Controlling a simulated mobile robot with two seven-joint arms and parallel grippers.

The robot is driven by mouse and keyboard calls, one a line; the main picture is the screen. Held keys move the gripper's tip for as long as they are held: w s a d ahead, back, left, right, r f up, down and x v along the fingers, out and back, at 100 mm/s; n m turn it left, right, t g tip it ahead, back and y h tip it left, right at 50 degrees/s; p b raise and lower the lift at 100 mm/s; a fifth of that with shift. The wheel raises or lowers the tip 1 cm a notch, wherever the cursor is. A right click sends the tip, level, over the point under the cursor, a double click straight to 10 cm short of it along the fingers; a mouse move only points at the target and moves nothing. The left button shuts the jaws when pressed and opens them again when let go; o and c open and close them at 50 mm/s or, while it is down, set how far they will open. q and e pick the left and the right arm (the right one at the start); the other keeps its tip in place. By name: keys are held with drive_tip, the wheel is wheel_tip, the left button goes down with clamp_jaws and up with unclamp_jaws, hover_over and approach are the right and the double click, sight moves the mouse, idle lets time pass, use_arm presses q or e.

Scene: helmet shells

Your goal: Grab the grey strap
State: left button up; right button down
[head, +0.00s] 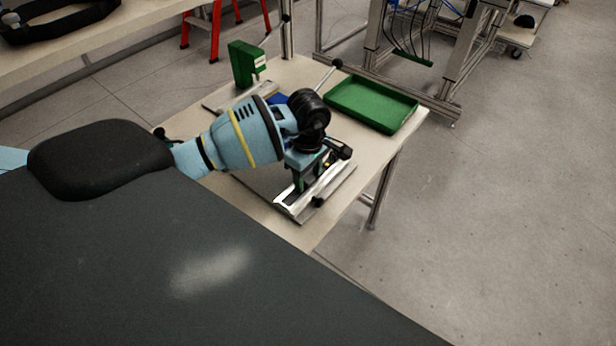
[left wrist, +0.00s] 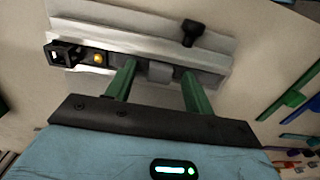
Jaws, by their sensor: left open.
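My left gripper (head: 308,178) reaches down over a metal fixture (head: 318,196) on the table. In the left wrist view its two green fingers (left wrist: 158,72) are open and apart, pointing at the fixture (left wrist: 130,27). A short grey piece, seemingly the grey strap (left wrist: 160,72), lies on the dark strip between the fingertips. I cannot tell whether either finger touches it. A black square clip (left wrist: 62,54) and a brass-coloured button (left wrist: 98,58) are at the left end of the strip. In the head view the arm and gripper hide most of the strap. My right gripper is not in view.
A green tray (head: 372,103) is at the table's right back, and a green holder (head: 246,64) at its far left. A black knob (left wrist: 192,32) stands on the fixture.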

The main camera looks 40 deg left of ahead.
sight(309, 178)
use_arm(q)
drive_tip(key=c, duration=1)
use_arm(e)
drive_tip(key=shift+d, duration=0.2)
use_arm(q)
drive_tip(key=shift+r, duration=0.1)
drive_tip(key=shift+c, duration=0.2)
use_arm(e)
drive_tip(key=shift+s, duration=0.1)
use_arm(q)
drive_tip(key=shift+r, duration=1.5)
drive_tip(key=shift+s+d+r, duration=0.1)
drive_tip(key=shift+d+r, duration=0.1)
drive_tip(key=s+d, duration=0.4)
drive_tip(key=d, duration=0.2)
drive_tip(key=s+d+r+b, duration=0.1)
drive_tip(key=s+d, duration=0.3)
drive_tip(key=d, duration=0.3)
drive_tip(key=shift+s+r, duration=0.25)
drive_tip(key=shift+s, duration=0.05)
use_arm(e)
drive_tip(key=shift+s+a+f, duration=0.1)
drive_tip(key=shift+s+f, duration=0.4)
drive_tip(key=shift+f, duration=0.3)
